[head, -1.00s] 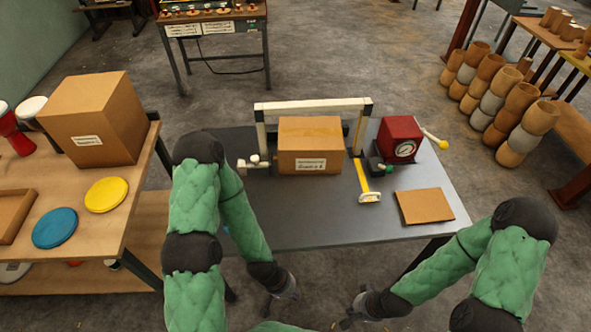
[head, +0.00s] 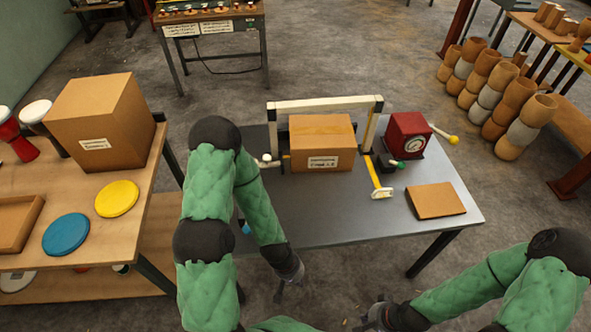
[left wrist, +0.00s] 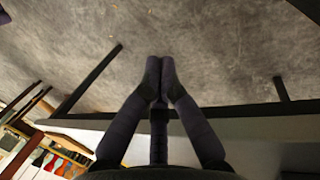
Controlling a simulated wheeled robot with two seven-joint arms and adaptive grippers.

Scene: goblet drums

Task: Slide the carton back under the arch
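The brown taped carton (head: 322,154) with a white label stands upright on the grey table (head: 300,215). The white arch (head: 325,103) rises at the table's back; its crossbar shows above the carton's far edge and its posts stand on either side. How far the carton reaches beneath the bar is unclear. My left gripper (head: 290,278) is low at the table's front edge, apart from the carton. In the left wrist view its fingertips (left wrist: 160,75) meet with nothing between them. My right gripper (head: 368,318) is low at the bottom of the head view, too small to read.
A red box with a dial (head: 408,135) and a yellow-tipped lever stand right of the arch. A yellow strip (head: 375,175) and a brown flat panel (head: 436,201) lie nearer. A wooden bench (head: 145,215) with a large box stands left. The table's front middle is clear.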

